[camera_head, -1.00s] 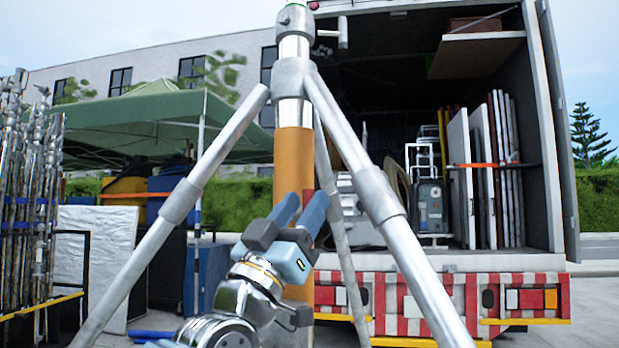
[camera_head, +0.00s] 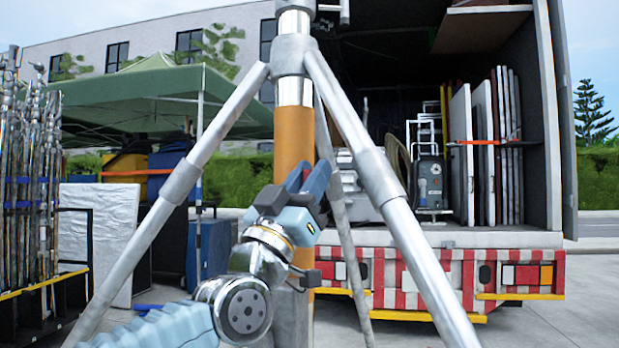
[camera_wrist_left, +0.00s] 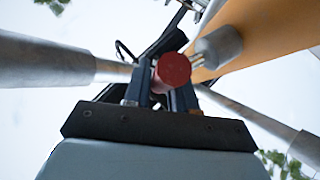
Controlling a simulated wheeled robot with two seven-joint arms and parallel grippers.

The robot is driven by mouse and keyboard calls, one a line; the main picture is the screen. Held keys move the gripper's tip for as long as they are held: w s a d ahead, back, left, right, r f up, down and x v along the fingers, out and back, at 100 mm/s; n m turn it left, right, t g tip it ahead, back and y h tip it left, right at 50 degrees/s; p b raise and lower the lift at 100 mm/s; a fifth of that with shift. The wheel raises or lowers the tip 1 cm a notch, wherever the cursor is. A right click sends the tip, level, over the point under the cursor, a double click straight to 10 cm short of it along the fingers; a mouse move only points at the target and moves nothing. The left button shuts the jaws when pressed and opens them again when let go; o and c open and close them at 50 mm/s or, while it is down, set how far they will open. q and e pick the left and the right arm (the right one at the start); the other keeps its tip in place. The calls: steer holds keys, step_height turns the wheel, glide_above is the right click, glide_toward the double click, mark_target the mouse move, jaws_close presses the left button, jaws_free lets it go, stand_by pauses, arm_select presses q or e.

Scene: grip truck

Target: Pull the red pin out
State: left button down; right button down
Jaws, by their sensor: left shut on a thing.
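The silver tripod stand has an orange centre column (camera_head: 293,135). My left gripper (camera_head: 308,178) is in front of and to the right of this column, with its fingers pointing up. In the left wrist view, the round red pin (camera_wrist_left: 173,70) shows end-on between the dark fingers of my left gripper, which are shut on it. Beside the pin are a silver fitting (camera_wrist_left: 217,48) and the orange column (camera_wrist_left: 262,35). I cannot tell how far the pin sits in the stand. In the head view the fingers mostly hide the pin. My right gripper is not in view.
The tripod's silver legs (camera_head: 222,130) spread on both sides of my left arm. An open truck (camera_head: 470,262) with a red-and-white striped rear stands behind. A rack of metal stands (camera_head: 28,190) and a green canopy (camera_head: 150,95) are at the left.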

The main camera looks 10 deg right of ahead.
arm_select(q)
steer(key=shift+s, duration=0.1)
steer(key=s+b, duration=0.1)
steer(key=s, duration=0.2)
steer(key=s+b, duration=0.1)
steer(key=shift+s+d+f+b, duration=0.1)
steer(key=shift+s+d+b, duration=0.2)
steer(key=c, duration=1.1)
jaws_free()
steer(key=shift+s, duration=0.15)
steer(key=shift+o, duration=0.3)
steer(key=shift+a, duration=0.1)
